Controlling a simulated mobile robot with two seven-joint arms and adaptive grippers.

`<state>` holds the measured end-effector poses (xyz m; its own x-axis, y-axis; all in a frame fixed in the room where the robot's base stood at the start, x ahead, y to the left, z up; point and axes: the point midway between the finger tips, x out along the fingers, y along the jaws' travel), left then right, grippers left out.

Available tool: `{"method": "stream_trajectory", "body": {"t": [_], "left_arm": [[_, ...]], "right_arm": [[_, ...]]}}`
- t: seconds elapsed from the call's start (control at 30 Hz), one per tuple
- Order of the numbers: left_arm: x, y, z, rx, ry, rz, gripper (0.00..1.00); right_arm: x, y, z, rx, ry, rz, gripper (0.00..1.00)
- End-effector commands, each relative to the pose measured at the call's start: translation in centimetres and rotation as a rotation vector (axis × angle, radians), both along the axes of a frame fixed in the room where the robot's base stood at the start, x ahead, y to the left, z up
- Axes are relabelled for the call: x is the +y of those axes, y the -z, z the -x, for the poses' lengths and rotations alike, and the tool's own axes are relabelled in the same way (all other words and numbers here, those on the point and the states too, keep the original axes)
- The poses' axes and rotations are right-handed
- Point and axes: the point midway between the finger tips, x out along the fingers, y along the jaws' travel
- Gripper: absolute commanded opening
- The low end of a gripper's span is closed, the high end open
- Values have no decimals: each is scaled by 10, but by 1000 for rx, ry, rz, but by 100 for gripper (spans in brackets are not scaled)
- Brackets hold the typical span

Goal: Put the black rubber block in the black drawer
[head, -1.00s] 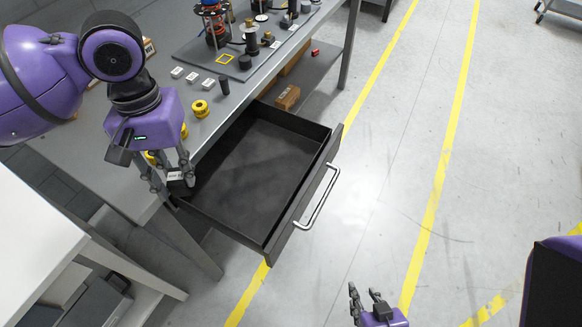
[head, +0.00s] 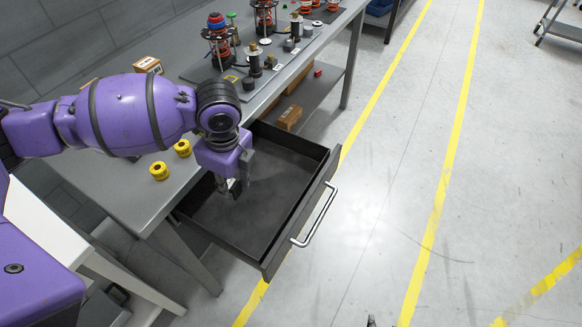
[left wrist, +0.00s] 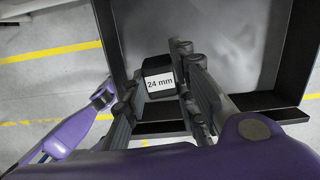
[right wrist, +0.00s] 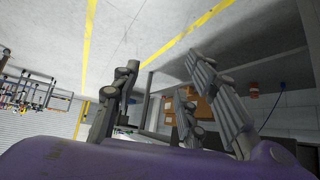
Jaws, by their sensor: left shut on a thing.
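The black rubber block (left wrist: 157,72) shows in the left wrist view with a white "24 mm" label. My left gripper (head: 235,187) is shut on it and holds it over the open black drawer (head: 275,195), toward its left part. In the head view the block is a small dark shape at the fingertips, partly hidden by them. The height between block and drawer floor is hard to tell. The drawer floor looks empty. My right gripper (right wrist: 163,65) has its fingers apart with nothing between them; only its tips (head: 371,321) show at the head view's bottom edge.
The grey workbench (head: 125,195) bears two yellow rings (head: 160,171) and several assembled parts behind. The drawer's front has a metal handle (head: 316,216). A cardboard box (head: 289,117) lies on the lower shelf.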

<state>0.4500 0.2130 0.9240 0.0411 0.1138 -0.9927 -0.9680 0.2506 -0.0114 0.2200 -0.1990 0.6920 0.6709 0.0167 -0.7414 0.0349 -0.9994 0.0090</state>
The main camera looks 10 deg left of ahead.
Motion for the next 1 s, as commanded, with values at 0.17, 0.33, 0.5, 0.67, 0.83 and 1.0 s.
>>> {"method": "stream_trajectory", "body": {"t": [0.17,0.33,0.5,0.67,0.83,1.0], "left_arm": [[0,9,-6,3,93,1,0],[-13,25,-39,3,99,2,0],[-29,44,-78,4,98,2,0],[-38,75,-104,7,97,1,0],[-45,95,-122,3,98,1,0],[-46,102,-129,2,99,0,0]], "right_arm": [[-1,3,4,9,1,0,40],[-1,9,9,19,6,1,40],[-3,12,10,20,14,3,40],[-6,13,9,13,20,6,40],[-7,17,9,13,20,9,40],[-7,18,9,13,19,11,40]]}}
